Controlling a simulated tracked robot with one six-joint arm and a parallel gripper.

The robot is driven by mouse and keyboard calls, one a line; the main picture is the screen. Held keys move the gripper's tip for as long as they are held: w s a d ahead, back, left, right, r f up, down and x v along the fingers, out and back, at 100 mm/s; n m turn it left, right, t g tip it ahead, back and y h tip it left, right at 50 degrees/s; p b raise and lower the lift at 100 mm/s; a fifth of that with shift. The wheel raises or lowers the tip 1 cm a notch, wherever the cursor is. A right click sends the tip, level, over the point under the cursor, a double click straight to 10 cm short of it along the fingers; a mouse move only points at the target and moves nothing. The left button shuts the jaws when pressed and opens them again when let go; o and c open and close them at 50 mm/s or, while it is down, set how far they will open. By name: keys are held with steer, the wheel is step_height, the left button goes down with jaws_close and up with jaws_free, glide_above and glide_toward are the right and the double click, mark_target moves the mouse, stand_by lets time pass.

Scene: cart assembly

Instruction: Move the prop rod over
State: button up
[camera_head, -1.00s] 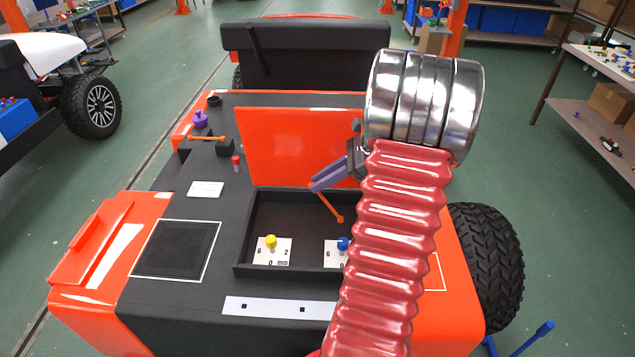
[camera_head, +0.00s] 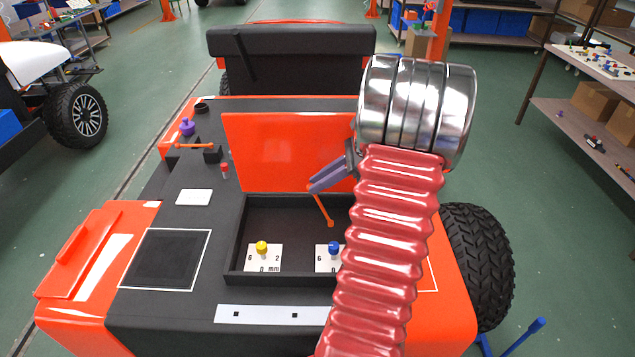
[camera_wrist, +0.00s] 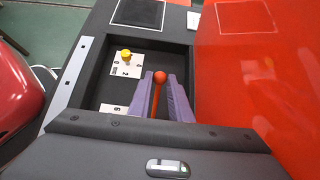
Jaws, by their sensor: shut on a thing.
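The prop rod (camera_head: 322,209) is a thin orange rod with a ball at its end. It slants over the open black compartment (camera_head: 233,245), ball end lower and to the right. My gripper (camera_head: 318,187) has purple fingers closed around its upper part, in front of the upright orange lid (camera_head: 280,150). In the wrist view the rod (camera_wrist: 158,104) lies between the two fingers (camera_wrist: 160,98), its ball beyond their tips. The rod's other end is hidden there. I cannot tell whether the rod touches the lid.
The compartment holds white dial plates with a yellow knob (camera_head: 262,247) and a blue knob (camera_head: 334,246). A small black block (camera_head: 212,154) with an orange bar, a purple knob (camera_head: 187,127) and a red knob (camera_head: 225,171) stand on the deck to the left.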

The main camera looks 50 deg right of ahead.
steer(key=shift+s+d+r, duration=0.25)
steer(key=shift+s+d, duration=0.3)
steer(key=shift+s, duration=0.1)
steer(key=shift+s+d+r, duration=0.25)
steer(key=shift+s+d, duration=0.25)
steer(key=shift+s, duration=0.15)
steer(key=o, duration=0.9)
steer(key=v, duration=1.3)
steer(key=shift+s+d+r, duration=0.1)
steer(key=shift+s+r, duration=0.1)
steer(key=shift+s, duration=0.1)
